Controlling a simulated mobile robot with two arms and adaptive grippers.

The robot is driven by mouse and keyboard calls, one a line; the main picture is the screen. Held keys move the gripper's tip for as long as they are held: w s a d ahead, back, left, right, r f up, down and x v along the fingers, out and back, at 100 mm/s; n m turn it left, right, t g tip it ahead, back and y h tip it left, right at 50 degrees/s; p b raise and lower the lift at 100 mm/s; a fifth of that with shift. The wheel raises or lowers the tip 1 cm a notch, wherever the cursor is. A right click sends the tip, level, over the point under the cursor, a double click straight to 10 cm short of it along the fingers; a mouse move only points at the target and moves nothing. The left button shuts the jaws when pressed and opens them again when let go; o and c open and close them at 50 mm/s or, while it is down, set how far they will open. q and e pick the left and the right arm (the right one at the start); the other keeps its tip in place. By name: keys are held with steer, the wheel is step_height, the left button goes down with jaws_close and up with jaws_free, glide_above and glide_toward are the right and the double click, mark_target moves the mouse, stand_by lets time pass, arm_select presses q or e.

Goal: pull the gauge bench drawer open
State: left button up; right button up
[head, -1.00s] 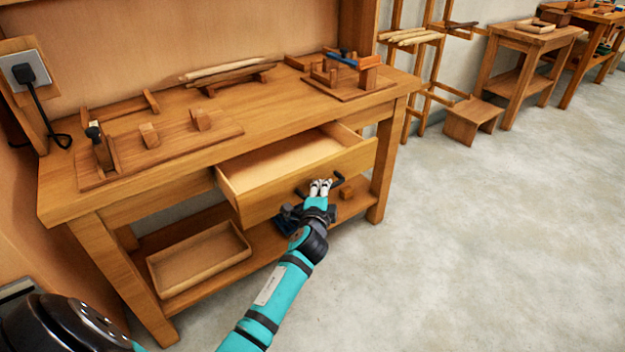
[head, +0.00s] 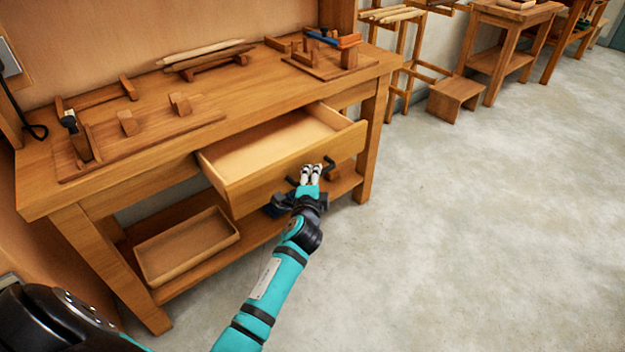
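The gauge bench (head: 150,165) is a wooden workbench at the left of the head view. Its drawer (head: 290,168) stands well out from under the top, and its pale inside shows empty. The dark bar handle (head: 328,163) is on the drawer front. My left gripper (head: 311,173) is at the middle of this handle, its pale fingertips close together and closed on the bar. The fingers hide the middle of the handle. My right gripper is not in view.
Wooden fixtures (head: 127,122) and sticks (head: 205,52) lie on the bench top. A shallow tray (head: 185,245) sits on the lower shelf. A step stool (head: 455,98) and more benches (head: 510,50) stand at the back right. The concrete floor (head: 470,230) on the right is clear.

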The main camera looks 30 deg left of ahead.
arm_select(q)
steer(key=v, duration=1.2)
steer(key=shift+f, duration=0.15)
steer(key=s+d+f+n+g+h, duration=0.25)
steer(key=s+f, duration=0.35)
steer(key=f, duration=0.4)
steer(key=s+d+f+n+g+h, duration=0.1)
steer(key=s+f+n+g, duration=0.25)
steer(key=s+f, duration=0.45)
steer(key=s+d+f+n+g+h, duration=0.2)
steer(key=s+f+g, duration=0.25)
steer(key=f, duration=0.75)
steer(key=s+a+f+g+p, duration=0.1)
steer(key=s+f+g+p, duration=0.1)
steer(key=s+p, duration=0.6)
steer(key=s+f+n+g+p, duration=0.1)
steer(key=s+f+p, duration=0.3)
steer(key=s, duration=1.4)
steer(key=p, duration=0.4)
steer(key=shift+a+n+g+h, duration=0.3)
steer(key=shift+a+g+h, duration=0.05)
steer(key=shift+a, duration=0.05)
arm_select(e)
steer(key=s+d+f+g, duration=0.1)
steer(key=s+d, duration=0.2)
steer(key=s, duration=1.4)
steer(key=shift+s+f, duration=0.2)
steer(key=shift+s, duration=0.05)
